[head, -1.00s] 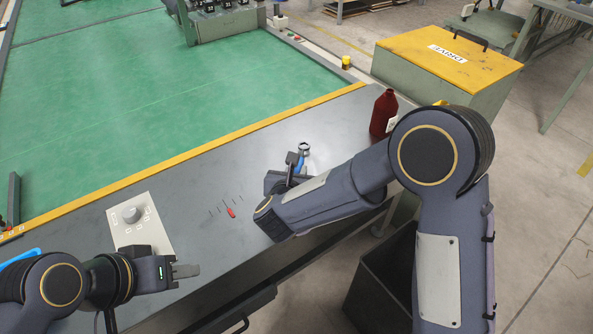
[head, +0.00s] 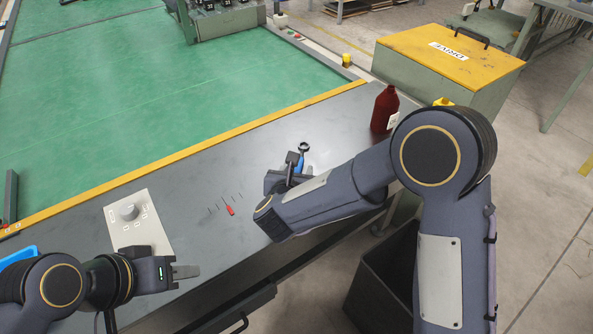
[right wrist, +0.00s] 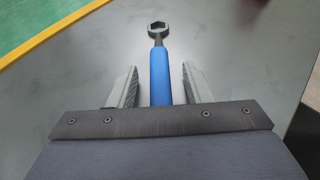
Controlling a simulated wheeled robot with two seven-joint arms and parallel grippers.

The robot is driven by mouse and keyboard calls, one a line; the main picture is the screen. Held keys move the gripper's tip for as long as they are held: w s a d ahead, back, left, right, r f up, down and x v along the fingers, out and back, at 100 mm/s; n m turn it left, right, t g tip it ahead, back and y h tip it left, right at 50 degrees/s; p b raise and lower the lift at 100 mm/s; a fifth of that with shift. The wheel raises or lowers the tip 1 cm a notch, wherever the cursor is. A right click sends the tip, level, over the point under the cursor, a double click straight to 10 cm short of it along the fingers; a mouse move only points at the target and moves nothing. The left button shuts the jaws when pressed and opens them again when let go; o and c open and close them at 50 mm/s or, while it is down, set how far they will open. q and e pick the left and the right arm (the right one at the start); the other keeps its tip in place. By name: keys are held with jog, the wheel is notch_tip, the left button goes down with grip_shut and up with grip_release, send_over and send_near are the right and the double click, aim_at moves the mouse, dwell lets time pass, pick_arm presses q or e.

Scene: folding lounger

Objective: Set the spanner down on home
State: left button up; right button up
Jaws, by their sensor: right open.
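The spanner (right wrist: 159,77) has a blue handle and a dark ring-shaped head. In the right wrist view it lies on the grey bench top, its handle between the two fingers of my right gripper (right wrist: 160,88), which is open with a gap on each side. In the head view the spanner (head: 303,149) shows only partly past my right gripper (head: 290,166), near the middle of the bench. My left gripper (head: 186,271) is over the bench at lower left, seen edge-on, away from the spanner. I cannot make out any mark reading home.
The bench (head: 250,160) carries a pale plate with a round knob (head: 129,212), a small red piece (head: 231,210) among several thin dark marks, and a dark red bottle (head: 384,108). A dark bin (head: 385,280) stands below.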

jog(key=v, duration=0.8)
jog(key=w+d+r+n+y+p, duration=0.3)
jog(key=d+r+n+y, duration=0.1)
jog(key=r+n, duration=0.5)
jog(key=s+d+r+n+g+y+p, duration=0.2)
jog(key=s+d+r+n+y+p, duration=0.2)
jog(key=s+d+r+n, duration=0.45)
jog(key=s+d+f+n+g+h+p, duration=0.1)
jog(key=s+d+n+g+p, duration=0.1)
jog(key=s+d+n, duration=0.3)
jog(key=s+d+f+n+g+h+p, duration=0.1)
jog(key=s+d+n, duration=0.4)
jog(key=s+n, duration=0.7)
jog(key=f+n+g, duration=0.1)
jog(key=g, duration=0.1)
jog(key=shift+d+n+g+p, duration=0.3)
jog(key=shift+n+p, duration=0.05)
jog(key=shift+p, duration=0.05)
